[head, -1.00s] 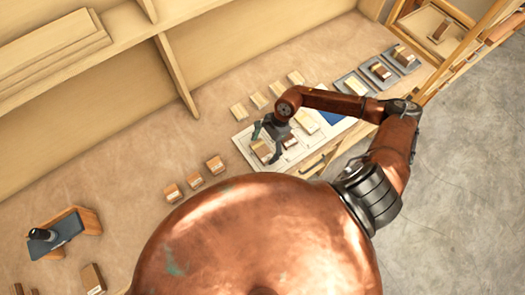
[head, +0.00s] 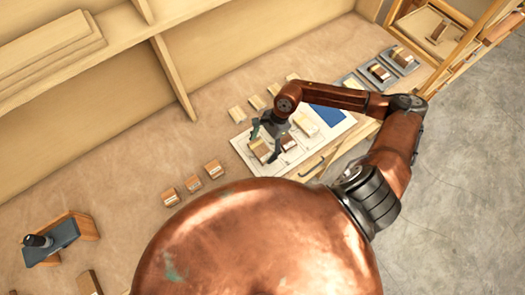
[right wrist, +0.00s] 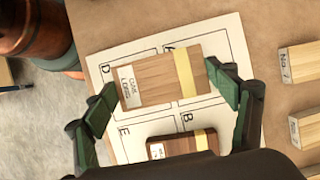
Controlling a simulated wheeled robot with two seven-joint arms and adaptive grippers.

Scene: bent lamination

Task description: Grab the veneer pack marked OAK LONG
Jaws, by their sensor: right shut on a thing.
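The veneer pack marked OAK LONG (right wrist: 152,82) is a light brown wooden block with a white label at one end and a yellow band near the other. In the right wrist view it lies between the fingers of my right gripper (right wrist: 163,82), over the D and A cells of a white sheet (right wrist: 105,65). My right gripper is shut on it. In the head view the pack (head: 259,150) shows under my right gripper (head: 267,141), at the sheet's left part. I cannot tell whether it is clear of the sheet. My left gripper is not in view.
A darker banded pack (right wrist: 175,145) lies close beside it, near cell B. Light labelled blocks (right wrist: 300,62) stand along the sheet's edge. Several small blocks (head: 191,184) stand on the bench to the left. A blue patch (head: 328,115) marks the sheet's right part.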

